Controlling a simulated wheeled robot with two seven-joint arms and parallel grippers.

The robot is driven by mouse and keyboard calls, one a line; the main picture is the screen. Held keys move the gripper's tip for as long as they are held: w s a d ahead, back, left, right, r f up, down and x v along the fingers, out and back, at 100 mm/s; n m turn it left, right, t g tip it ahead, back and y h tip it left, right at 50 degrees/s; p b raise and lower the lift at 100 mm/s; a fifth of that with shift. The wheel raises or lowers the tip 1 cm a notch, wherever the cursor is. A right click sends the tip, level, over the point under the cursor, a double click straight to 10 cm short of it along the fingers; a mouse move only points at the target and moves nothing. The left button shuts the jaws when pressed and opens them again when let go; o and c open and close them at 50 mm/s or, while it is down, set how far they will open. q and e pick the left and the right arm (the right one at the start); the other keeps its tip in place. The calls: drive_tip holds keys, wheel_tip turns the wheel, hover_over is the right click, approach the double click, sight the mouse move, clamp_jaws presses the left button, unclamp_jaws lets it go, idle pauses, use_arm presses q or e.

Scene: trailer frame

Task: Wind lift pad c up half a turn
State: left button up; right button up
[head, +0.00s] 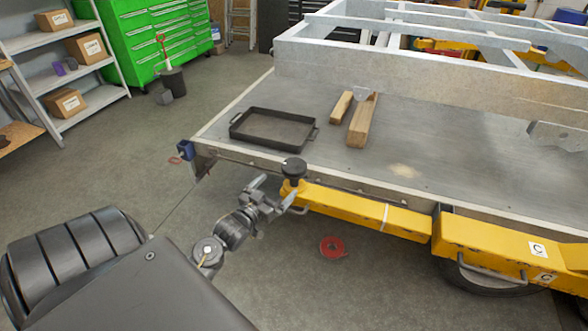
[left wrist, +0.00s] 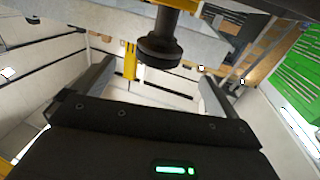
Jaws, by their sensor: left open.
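Lift pad c (head: 293,168) is a black round pad on a short post at the end of the yellow lift arm (head: 365,212), which carries a "C" label. The pad is near the trailer bed's front edge; I cannot tell whether it touches the bed. My left gripper (head: 279,190) is open, just in front of and below the pad. In the left wrist view the pad (left wrist: 160,50) shows beyond the open fingers (left wrist: 153,84), roughly centred between them, with nothing gripped. My right gripper is not in view.
The trailer bed (head: 460,150) holds a black tray (head: 272,130) and wooden blocks (head: 361,120). A blue clamp-like part (head: 185,150) is at its left corner. A red ring (head: 332,247) lies on the floor below the lift arm. Floor to the left is largely clear.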

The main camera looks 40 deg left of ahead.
sight(294, 169)
use_arm(q)
drive_tip(key=w, duration=0.3)
drive_tip(key=w+p, duration=0.1)
drive_tip(key=w, duration=0.3)
drive_tip(key=w+a+p, duration=0.1)
drive_tip(key=w, duration=0.2)
drive_tip(key=shift+w, duration=0.35)
drive_tip(key=shift+f, duration=0.1)
drive_tip(key=c, duration=1)
drive_tip(key=shift+m+h, duration=0.8)
drive_tip(key=shift+h, duration=0.4)
drive_tip(key=o, duration=1)
